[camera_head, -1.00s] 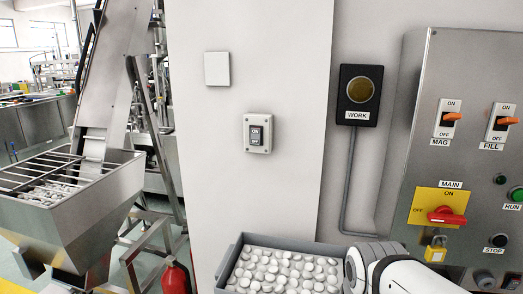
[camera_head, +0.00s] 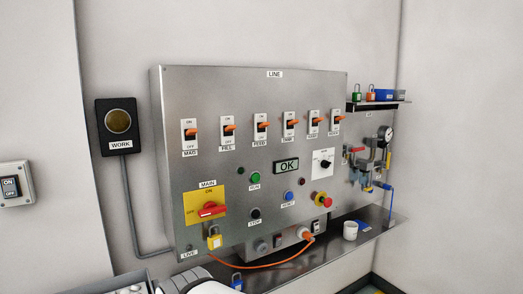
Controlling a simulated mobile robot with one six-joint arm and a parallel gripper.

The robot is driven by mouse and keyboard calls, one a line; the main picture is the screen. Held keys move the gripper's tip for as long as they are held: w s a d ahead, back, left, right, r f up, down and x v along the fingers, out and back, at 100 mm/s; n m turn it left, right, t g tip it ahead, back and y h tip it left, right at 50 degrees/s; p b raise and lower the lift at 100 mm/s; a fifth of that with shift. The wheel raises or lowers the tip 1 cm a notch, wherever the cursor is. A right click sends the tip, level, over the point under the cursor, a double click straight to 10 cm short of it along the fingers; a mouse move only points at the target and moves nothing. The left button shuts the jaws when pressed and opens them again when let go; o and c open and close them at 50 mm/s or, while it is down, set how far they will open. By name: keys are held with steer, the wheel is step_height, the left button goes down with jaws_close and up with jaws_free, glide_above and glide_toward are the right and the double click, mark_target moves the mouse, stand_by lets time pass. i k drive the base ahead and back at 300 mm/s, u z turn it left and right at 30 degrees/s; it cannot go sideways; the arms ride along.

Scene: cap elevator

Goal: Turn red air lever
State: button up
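A small red lever (camera_head: 354,149) sticks out toward the left from the air fittings on the wall, right of the large control panel. A round pressure gauge (camera_head: 386,133) sits at the upper right of these fittings. A blue hose (camera_head: 390,205) hangs down below them. The lever is small in the view, and its exact angle is hard to tell. A white part of my arm shows at the bottom edge, left of the middle. My gripper is not in view.
The steel control panel (camera_head: 225,91) carries orange-handled switches and a red MAIN rotary switch (camera_head: 210,210). A shelf (camera_head: 377,104) with padlocks sits above the fittings. A white cup (camera_head: 350,231) stands on the steel ledge (camera_head: 343,262) below. An orange cable (camera_head: 262,266) loops under the panel.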

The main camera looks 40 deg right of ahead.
mark_target(358, 149)
steer(key=z, duration=0.25)
steer(key=k, duration=0.9)
steer(key=z, duration=1.15)
steer(key=i, duration=1.25)
steer(key=z, duration=0.4)
steer(key=i, duration=0.7)
steer(key=z, duration=1)
steer(key=k, duration=1.15)
steer(key=u, duration=0.8)
steer(key=i, duration=0.1)
steer(key=z, duration=0.1)
